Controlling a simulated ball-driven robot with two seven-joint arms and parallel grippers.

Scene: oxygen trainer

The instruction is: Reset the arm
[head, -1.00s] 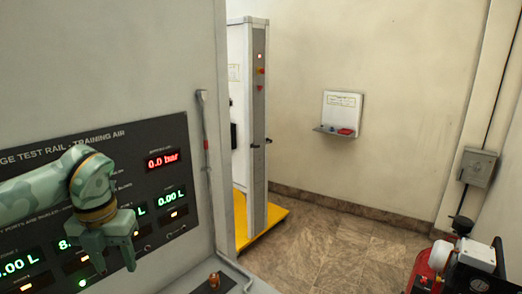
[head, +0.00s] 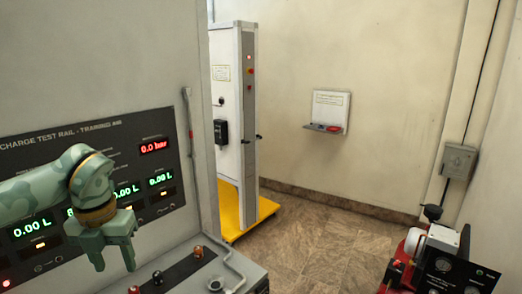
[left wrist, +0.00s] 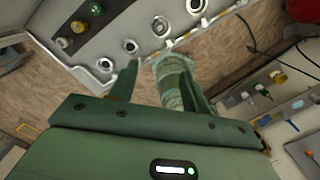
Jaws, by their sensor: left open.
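My left arm comes in from the left in the head view, and its green gripper (head: 103,246) hangs fingers down in front of the test rail panel (head: 90,160). The left gripper is open and nothing shows between its fingers in the head view. In the left wrist view its two fingers (left wrist: 155,85) stand apart, with a green camouflage-patterned part (left wrist: 173,80) seen between or beyond them. I cannot tell whether that part is one of my own arm links. The panel shows a red 0.0 bar readout and green litre readouts. My right gripper is not clearly in view.
A grey bench top (head: 215,272) with red and black knobs lies below the panel. A tall white cabinet (head: 232,120) stands on a yellow base (head: 258,212). A wall shelf (head: 326,127) hangs behind. A red and black machine (head: 440,262) is at lower right. Floor between is clear.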

